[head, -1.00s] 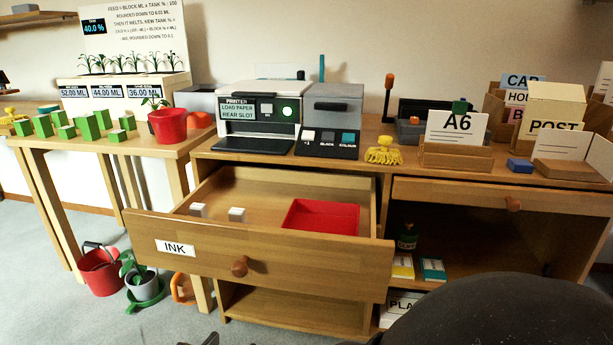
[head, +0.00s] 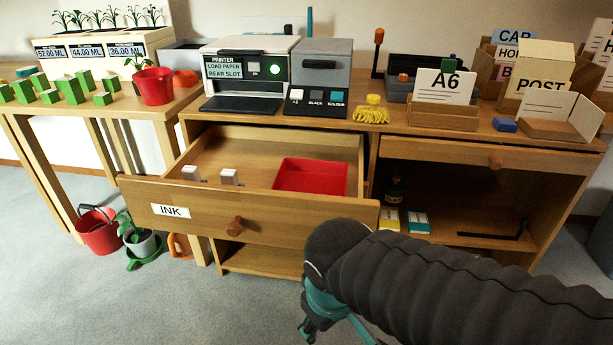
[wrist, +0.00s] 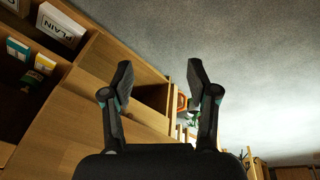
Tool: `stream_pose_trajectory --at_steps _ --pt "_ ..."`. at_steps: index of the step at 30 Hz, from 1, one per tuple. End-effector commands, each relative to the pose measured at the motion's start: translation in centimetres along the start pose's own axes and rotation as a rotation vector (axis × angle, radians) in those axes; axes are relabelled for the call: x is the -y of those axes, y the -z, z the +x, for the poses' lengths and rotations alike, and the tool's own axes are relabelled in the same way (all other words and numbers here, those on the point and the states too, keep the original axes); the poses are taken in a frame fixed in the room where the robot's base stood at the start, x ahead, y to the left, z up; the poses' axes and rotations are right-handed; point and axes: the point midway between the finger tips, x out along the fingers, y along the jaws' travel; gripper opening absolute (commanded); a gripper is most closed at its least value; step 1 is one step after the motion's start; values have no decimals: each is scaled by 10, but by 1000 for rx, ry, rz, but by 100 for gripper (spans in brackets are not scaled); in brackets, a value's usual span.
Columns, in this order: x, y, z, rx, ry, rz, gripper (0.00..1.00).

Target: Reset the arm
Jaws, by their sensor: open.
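My gripper (wrist: 157,85) is open in the wrist view, its two dark fingers apart with nothing between them. In the head view my gripper (head: 308,325) is low, at the bottom middle, in front of the desk and below the open ink drawer. My arm, in a dark ribbed sleeve, reaches in from the lower right. The ink drawer (head: 205,222) is pulled out and holds two small white blocks (head: 229,177) and a red tray (head: 311,176).
The printer (head: 250,72) and an A6 card holder (head: 442,115) stand on the desk. Below are open shelves with a yellow and a teal box (head: 418,221). A red bucket (head: 101,232) and potted plant are on the floor at left. Grey floor (head: 60,290) is clear.

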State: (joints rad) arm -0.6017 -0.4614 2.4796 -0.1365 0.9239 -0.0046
Motion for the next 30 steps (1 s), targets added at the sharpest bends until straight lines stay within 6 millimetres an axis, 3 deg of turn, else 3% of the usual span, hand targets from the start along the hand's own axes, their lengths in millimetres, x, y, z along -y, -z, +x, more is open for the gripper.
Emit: stream_pose_trajectory --at_steps 6,15,21,30 --pt "-42 -10 -41 -130 22 313 59" --pt "-99 -42 -84 -236 -74 587 59" --pt "-114 -54 -92 -246 -109 662 59" --pt "-116 -55 -92 -244 -112 669 59"
